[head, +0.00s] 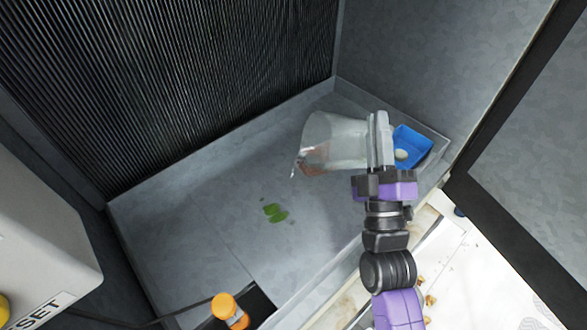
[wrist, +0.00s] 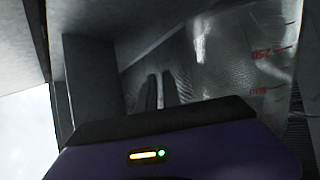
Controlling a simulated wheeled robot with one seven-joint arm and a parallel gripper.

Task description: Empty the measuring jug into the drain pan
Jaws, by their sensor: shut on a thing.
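The measuring jug (head: 335,140) is clear, and it is tilted well over on its side above the drain pan, its mouth toward the left. A small streak shows at its lip, but I cannot tell whether liquid is running out. My gripper (head: 381,150) is shut on the jug at its right end. In the wrist view the jug's clear wall (wrist: 225,60) with red markings fills the right side. The drain pan (head: 190,215) is a wide grey metal tray below, with green leaves (head: 275,212) lying on its floor.
A blue container (head: 411,146) with a pale item in it stands in the pan's right corner, behind my gripper. An orange-capped item (head: 226,308) is at the pan's front edge. A finned black coil (head: 170,70) stands behind, and a grey box (head: 40,240) is at left.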

